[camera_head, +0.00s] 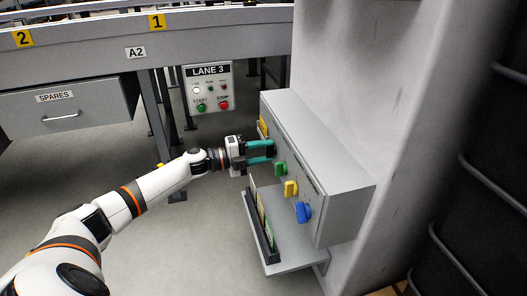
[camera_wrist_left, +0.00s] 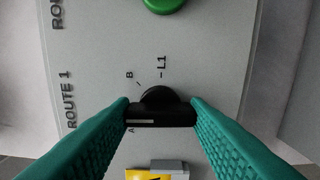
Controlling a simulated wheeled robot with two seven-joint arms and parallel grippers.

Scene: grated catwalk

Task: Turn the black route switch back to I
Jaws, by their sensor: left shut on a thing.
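The black route switch (camera_wrist_left: 160,112) sits on the grey panel beside the printed "ROUTE 1", with small marks "B", "A" and "L1" around it. Its bar lies across the wrist picture between my two teal fingers. My left gripper (camera_wrist_left: 161,116) is shut on the bar, one fingertip at each end. I cannot tell which mark the switch points to. My right gripper is not in view.
Green (camera_head: 281,168), yellow (camera_head: 290,188) and blue (camera_head: 302,212) switches sit in a row nearer on the same box. A ledge with a card holder (camera_head: 262,228) juts out below. The LANE 3 button panel (camera_head: 208,88) stands behind. A grey post (camera_head: 360,60) backs the box.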

